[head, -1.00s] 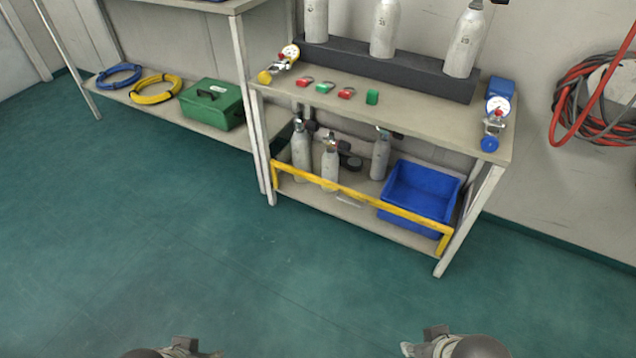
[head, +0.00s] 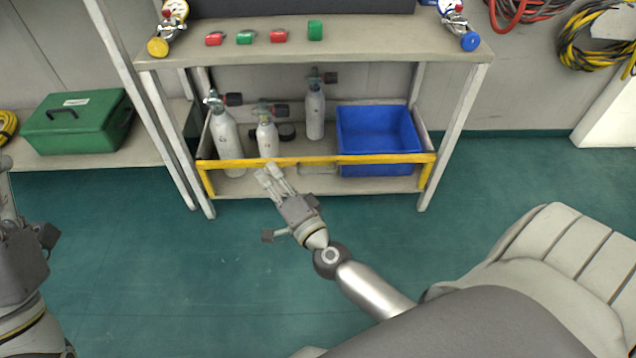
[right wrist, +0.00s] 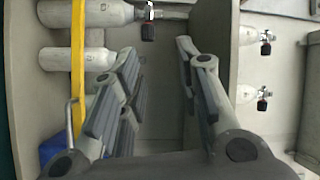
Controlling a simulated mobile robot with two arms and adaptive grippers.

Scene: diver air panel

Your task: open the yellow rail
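The yellow rail (head: 318,160) runs across the front of the lower shelf (head: 275,185), with a short upright at each end. It stands upright across the shelf front. My right gripper (head: 266,173) is in front of the rail's left half, its fingertips overlapping the bar in the head view. In the right wrist view, the fingers (right wrist: 158,52) are apart with nothing between them. The rail (right wrist: 77,45) passes left of the gap there, partly behind the left finger; contact cannot be told. My left gripper (head: 8,180) is cut off at the left edge.
Behind the rail stand grey bottles (head: 226,135) and a blue bin (head: 378,140). The tabletop (head: 350,45) overhangs them and carries red and green blocks. Table legs (head: 455,135) flank the shelf. A green case (head: 78,122) is at left. The floor in front is clear.

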